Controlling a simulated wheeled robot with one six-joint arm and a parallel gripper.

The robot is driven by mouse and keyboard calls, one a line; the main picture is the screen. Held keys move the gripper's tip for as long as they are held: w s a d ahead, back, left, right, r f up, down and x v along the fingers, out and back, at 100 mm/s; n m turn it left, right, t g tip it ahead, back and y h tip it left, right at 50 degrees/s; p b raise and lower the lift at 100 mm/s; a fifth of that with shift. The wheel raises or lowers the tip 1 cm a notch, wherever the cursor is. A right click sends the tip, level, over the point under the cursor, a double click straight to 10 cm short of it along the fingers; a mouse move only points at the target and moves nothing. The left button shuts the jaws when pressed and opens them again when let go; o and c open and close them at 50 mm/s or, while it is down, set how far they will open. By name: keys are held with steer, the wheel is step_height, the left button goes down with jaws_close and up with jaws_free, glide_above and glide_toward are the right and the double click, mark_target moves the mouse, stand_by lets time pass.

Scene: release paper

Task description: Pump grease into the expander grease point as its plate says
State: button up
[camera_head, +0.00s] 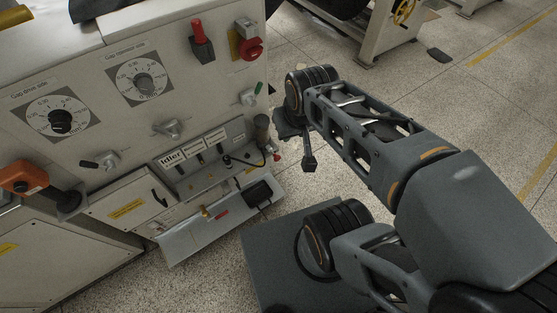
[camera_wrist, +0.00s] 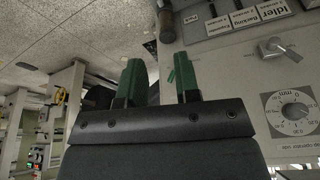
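The grease station sits in an open recess (camera_head: 215,172) low on the machine's front. Its plates stand in a row: Idler (camera_head: 172,157), Backing (camera_head: 195,146) and, at the right, Expander (camera_head: 215,136). Small dark fittings sit below them. In the wrist view the Expander plate (camera_wrist: 217,27) is at the top; I cannot read its stroke number surely. A dark upright cylinder (camera_head: 262,128), perhaps the grease pump, stands at the recess's right end; it also shows in the wrist view (camera_wrist: 165,20). My gripper (camera_wrist: 159,75) has green fingers spread apart, with nothing between them. Its fingers are hidden in the head view.
A green-handled valve (camera_head: 252,94) and a red emergency knob (camera_head: 249,45) are on the panel near my arm. A grey-handled valve (camera_head: 168,128) and two dials (camera_head: 142,82) are further left. An open flap (camera_head: 220,215) juts out below the recess.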

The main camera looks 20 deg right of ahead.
jaws_close()
stand_by(1.2)
